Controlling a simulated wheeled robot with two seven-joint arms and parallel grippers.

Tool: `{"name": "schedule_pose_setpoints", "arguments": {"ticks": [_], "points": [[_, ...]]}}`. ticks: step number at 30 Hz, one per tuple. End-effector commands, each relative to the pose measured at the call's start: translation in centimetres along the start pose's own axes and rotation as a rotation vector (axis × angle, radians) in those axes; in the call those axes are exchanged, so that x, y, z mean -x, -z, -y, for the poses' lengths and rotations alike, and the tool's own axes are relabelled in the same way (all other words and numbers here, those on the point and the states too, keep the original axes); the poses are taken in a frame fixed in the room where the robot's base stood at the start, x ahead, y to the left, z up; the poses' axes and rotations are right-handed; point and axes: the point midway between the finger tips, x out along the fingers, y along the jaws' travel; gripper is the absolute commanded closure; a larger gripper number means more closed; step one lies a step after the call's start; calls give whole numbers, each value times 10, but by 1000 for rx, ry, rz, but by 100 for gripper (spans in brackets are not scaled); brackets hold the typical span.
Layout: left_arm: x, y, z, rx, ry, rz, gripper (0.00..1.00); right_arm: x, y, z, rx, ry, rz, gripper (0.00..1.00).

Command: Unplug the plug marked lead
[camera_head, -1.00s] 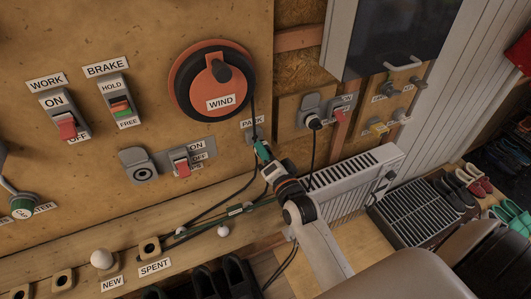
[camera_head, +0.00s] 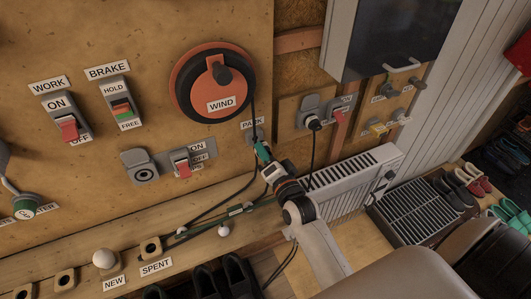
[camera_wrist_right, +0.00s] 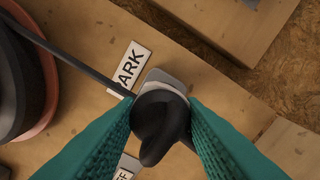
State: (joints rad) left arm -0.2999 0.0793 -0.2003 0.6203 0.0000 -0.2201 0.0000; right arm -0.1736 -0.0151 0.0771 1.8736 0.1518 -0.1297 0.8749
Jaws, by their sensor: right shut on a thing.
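A black plug (camera_wrist_right: 160,115) sits at a grey socket plate (camera_wrist_right: 163,78) beside the PARK label (camera_wrist_right: 130,66). A black cable runs from it toward the upper left. My right gripper (camera_wrist_right: 162,118) is shut on this plug, its teal fingers on either side. In the head view the right gripper (camera_head: 262,148) is at the PARK socket (camera_head: 256,133), below the orange WIND reel (camera_head: 213,80); the fingers mostly cover the plug there. Another black plug (camera_head: 314,123) is in a grey socket further right. I cannot read a lead mark on either plug. My left gripper is not in view.
A red-levered ON/OFF switch (camera_head: 182,164) is left of the gripper. Cables and small white knobs (camera_head: 223,230) lie along the wooden ledge below. A white radiator (camera_head: 350,178) stands to the right, below the second plug's hanging cable.

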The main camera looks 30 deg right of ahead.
Motion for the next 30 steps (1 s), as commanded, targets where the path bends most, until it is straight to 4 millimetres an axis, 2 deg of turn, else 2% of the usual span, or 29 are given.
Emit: {"name": "schedule_pose_setpoints", "arguments": {"ticks": [13,30], "points": [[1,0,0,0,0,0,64,-2,0,0,1,0,0,92],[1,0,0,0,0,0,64,-16,0,0,0,0,0,92]]}}
